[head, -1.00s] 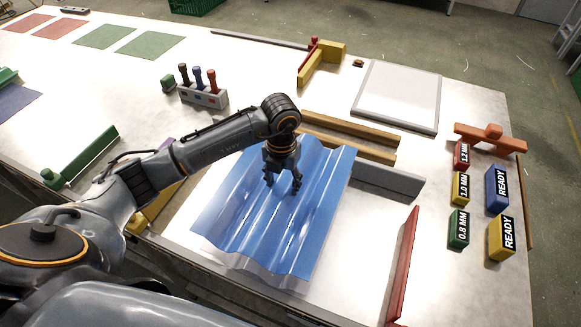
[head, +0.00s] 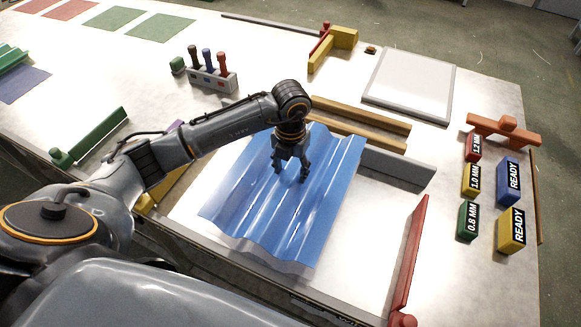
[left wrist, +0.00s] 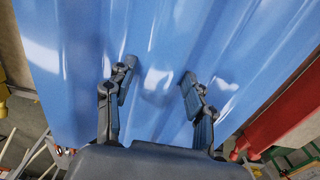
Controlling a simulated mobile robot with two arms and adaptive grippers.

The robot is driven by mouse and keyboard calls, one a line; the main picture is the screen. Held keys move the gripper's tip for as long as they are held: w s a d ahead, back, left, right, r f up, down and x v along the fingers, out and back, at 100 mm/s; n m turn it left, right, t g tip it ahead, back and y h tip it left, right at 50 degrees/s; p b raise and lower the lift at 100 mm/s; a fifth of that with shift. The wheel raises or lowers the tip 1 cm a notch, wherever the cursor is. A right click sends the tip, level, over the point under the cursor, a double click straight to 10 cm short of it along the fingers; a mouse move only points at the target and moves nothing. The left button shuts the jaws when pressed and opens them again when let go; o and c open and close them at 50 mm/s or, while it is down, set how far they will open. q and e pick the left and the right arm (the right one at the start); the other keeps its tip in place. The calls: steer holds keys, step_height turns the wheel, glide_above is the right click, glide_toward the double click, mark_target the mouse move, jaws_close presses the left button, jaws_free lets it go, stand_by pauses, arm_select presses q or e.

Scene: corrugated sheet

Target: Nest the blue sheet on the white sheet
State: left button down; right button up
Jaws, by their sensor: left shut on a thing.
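The blue corrugated sheet (head: 325,205) lies on the table, its ridges running from back to front. A pale strip of the white sheet (head: 285,267) shows under its near edge; the rest is hidden beneath the blue one. The two look roughly aligned, but I cannot tell whether the ridges are fully seated. My left gripper (head: 291,178) points down at the middle of the blue sheet and is shut on it. In the left wrist view, its two fingers (left wrist: 158,92) stand apart against the blue sheet (left wrist: 150,40) around a ridge. My right gripper is not in view.
Wooden bars (head: 355,128) and a grey bar (head: 398,166) lie behind the sheets. A red rail (head: 409,255) stands to their right. A white panel (head: 408,85) and labelled blocks (head: 508,182) lie farther right. A tool holder (head: 212,80) stands at the back left.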

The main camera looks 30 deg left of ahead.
arm_select(q)
steer(key=shift+f+b, duration=0.95)
steer(key=shift+f, duration=0.4)
steer(key=shift+f+b, duration=1.8)
steer(key=shift+f, duration=0.55)
steer(key=shift+c, duration=2.1)
jaws_free()
steer(key=shift+r, duration=0.1)
step_height(320, 180, up, 12)
steer(key=shift+f, duration=0.1)
